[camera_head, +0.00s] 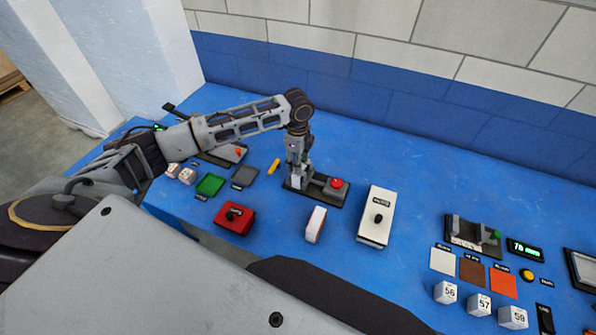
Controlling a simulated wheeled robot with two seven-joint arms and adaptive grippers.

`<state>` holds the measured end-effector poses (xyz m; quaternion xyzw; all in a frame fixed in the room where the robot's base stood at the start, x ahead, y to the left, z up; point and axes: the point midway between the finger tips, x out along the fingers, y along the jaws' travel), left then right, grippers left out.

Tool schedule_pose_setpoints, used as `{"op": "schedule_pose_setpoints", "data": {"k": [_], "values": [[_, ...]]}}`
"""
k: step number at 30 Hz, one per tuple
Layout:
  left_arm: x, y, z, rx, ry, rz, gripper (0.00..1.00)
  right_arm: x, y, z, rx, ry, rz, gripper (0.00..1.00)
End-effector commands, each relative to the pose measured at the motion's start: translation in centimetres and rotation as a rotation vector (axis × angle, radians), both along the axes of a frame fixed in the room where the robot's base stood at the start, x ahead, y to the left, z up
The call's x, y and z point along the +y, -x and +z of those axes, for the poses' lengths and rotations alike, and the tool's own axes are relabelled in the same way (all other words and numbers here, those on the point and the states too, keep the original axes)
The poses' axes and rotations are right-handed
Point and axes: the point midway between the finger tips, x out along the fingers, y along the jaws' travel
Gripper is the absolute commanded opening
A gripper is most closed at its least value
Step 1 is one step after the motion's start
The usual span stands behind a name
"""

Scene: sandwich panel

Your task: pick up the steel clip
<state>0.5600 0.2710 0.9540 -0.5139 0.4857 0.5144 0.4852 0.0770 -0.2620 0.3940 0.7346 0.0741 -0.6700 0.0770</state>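My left arm reaches in from the left, and its gripper (298,181) points straight down at the left end of a dark base plate (320,193). The base plate carries a red round button (337,183) on a grey block. The fingertips are small and dark here, and I cannot tell whether they are open or shut. I cannot make out a steel clip for certain; the gripper and wrist cover the left end of the base. My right gripper is not in view.
A yellow piece (274,166), green pad (210,184), red box (234,217), white-red block (316,224) and white box with black knob (376,214) stand around the gripper on the blue table (410,180). Numbered white cubes (480,305) and coloured pads lie right. A wall stands behind.

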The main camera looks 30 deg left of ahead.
Motion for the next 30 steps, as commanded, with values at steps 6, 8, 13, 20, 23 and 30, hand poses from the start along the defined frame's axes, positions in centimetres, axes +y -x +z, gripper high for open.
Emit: {"op": "schedule_pose_setpoints", "data": {"k": [6,8,13,20,23,30], "values": [[-0.1,0.0,-2.2,0.001,0.0,0.0,0.45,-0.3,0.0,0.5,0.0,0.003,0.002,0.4],[-0.1,0.0,-2.6,0.0,0.0,0.0,0.45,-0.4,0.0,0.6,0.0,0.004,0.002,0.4],[-0.1,0.0,-2.9,-0.002,0.0,0.0,0.45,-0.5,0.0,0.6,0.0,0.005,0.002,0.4],[-0.1,0.0,-2.9,-0.001,0.0,0.0,0.45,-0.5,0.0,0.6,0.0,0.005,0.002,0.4],[-0.1,0.0,-2.9,-0.001,0.0,0.0,0.45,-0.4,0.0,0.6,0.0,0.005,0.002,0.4],[-0.1,0.0,-2.9,-0.001,0.0,0.0,0.18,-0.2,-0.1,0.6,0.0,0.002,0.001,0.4]]}}
